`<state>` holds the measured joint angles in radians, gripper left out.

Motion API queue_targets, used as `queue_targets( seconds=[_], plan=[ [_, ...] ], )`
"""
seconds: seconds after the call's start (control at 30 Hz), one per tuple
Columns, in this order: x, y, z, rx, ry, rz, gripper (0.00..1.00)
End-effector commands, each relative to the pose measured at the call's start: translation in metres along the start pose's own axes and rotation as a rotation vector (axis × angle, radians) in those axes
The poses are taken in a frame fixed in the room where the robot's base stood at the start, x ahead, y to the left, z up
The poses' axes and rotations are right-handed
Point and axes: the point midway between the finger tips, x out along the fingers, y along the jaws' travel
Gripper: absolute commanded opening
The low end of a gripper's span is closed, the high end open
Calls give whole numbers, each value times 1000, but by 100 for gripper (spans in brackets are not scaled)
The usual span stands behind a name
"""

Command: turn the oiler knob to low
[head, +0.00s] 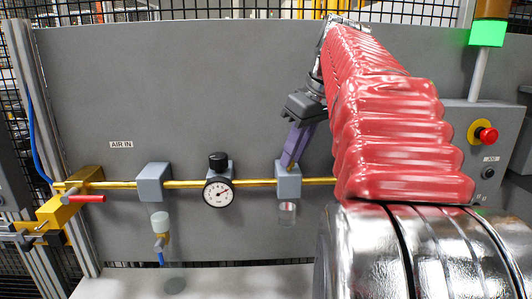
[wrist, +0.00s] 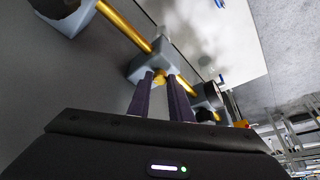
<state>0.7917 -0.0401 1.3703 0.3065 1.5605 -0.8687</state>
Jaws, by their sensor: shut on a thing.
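The oiler is a grey block (head: 288,182) on the brass air pipe, right of the gauge, with a small clear bowl (head: 287,212) below it. Its block also shows in the wrist view (wrist: 143,68). A small yellow knob (wrist: 158,79) on the block sits between the fingertips. My gripper (head: 289,162) reaches down from the upper right onto the top of the oiler, its purple fingers shut on the knob; they also show in the wrist view (wrist: 160,79). In the head view the fingers hide the knob. I cannot read any low mark or the knob's setting.
The brass pipe (head: 255,182) runs along the grey panel (head: 200,90). Left of the oiler are a round gauge (head: 218,192) with a black knob (head: 218,160), a filter block (head: 153,182) and a red-handled valve (head: 88,198). A red emergency button (head: 488,135) is at right.

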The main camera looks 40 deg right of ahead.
Motion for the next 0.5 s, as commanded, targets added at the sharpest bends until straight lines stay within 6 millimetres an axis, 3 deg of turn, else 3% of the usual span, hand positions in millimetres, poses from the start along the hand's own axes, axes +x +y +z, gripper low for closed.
queue_targets(
  seconds=[0.5],
  plan=[
    [1, 6, 0, -439, -4, -185, 0]
  ],
)
